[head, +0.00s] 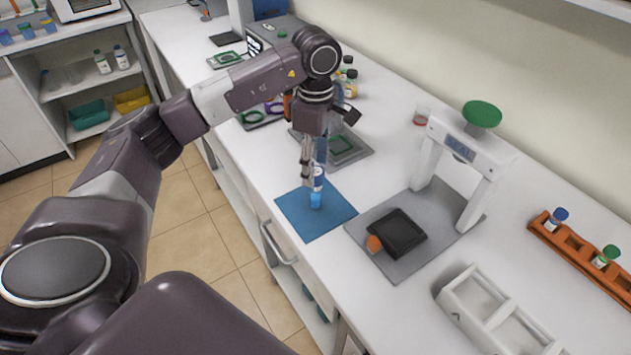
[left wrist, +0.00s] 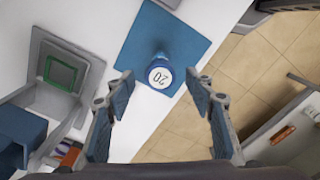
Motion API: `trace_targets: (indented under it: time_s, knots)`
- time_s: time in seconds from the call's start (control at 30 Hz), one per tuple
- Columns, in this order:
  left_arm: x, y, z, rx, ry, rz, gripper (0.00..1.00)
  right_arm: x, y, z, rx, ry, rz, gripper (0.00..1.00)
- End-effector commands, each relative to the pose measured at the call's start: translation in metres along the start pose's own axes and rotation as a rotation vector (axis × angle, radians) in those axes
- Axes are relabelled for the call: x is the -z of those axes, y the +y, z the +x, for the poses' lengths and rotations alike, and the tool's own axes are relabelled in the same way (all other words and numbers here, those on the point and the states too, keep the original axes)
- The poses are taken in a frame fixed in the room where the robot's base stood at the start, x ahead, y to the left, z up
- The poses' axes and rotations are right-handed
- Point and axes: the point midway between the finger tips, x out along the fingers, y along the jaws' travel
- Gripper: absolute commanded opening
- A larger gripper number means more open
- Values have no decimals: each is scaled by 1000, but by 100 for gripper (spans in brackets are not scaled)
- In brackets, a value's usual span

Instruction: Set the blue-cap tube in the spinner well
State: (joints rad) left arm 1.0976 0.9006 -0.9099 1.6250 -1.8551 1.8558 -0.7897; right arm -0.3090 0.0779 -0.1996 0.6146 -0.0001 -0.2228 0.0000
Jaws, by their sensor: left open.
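A tube with a blue cap (head: 560,214) stands in the orange rack (head: 573,254) at the right of the head view. A blue-and-white cylinder (head: 316,200) stands on the blue mat (head: 290,212). In the left wrist view the cylinder (left wrist: 160,72) shows a white round face marked 20 and a blue rim on the mat (left wrist: 140,40). My left gripper (head: 312,177) points down over it, fingers apart, with nothing visibly gripped. The fingers (left wrist: 162,88) show on either side in the wrist view. I cannot tell for sure which device holds the spinner well. My right gripper is not in view.
A white frame with a green disc (head: 482,113) stands on a grey base beside a black block (head: 397,233). An empty white rack (head: 467,292) lies at the front right. A green-capped tube (head: 606,257) shares the orange rack. Bottles (head: 349,80) stand behind my left arm.

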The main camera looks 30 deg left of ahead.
Motion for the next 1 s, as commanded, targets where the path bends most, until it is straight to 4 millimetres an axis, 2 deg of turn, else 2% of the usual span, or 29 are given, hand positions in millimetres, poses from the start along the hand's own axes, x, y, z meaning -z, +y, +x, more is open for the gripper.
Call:
trace_targets:
  time_s: [0.03,0.2,0.47,0.9,1.0]
  knots:
    - [1,-2,4,4,0,0,49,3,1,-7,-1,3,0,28]
    - [0,-1,22,0,-1,-1,49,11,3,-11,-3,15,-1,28]
    - [0,0,25,-1,-2,-1,48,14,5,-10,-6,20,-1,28]
    - [0,0,24,-2,-2,-1,0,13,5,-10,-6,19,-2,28]
    - [0,0,24,-2,-2,-1,0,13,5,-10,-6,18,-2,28]
